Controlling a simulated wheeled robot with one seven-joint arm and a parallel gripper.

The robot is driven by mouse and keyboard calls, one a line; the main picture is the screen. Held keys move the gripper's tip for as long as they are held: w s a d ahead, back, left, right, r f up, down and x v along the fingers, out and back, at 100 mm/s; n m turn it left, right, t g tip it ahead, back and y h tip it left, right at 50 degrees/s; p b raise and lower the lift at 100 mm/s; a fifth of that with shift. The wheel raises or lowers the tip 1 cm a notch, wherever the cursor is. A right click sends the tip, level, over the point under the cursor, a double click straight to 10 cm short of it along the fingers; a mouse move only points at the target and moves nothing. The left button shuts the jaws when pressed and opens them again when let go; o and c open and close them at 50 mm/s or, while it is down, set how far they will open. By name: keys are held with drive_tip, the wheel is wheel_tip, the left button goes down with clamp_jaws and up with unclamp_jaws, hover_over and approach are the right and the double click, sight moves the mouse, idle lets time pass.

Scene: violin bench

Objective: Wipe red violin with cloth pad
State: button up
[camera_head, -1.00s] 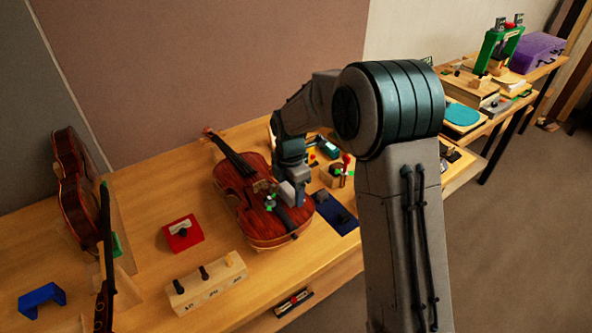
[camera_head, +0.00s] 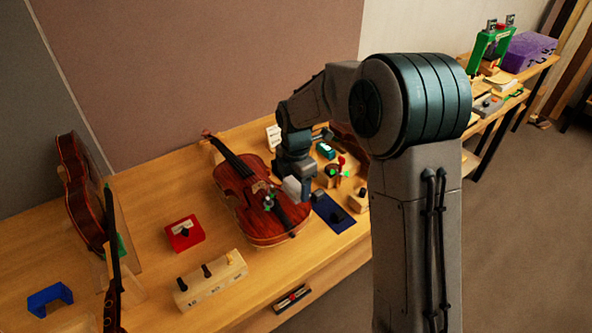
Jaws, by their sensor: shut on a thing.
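The red violin (camera_head: 232,187) lies face up on the wooden bench, its neck pointing to the back left. My gripper (camera_head: 294,188) is over the right edge of the violin's body, shut on a small pale block, seemingly the cloth pad (camera_head: 291,186). The gripper hides part of the pad. I cannot tell whether the pad touches the violin's top.
A red box (camera_head: 184,233) and a wooden block with dark pegs (camera_head: 211,279) are left and in front of the violin. A blue mat (camera_head: 334,213) lies to its right. Another violin (camera_head: 82,190) stands at the left, near a blue bracket (camera_head: 50,297).

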drive_tip(key=shift+r+p, duration=0.85)
drive_tip(key=shift+r, duration=0.65)
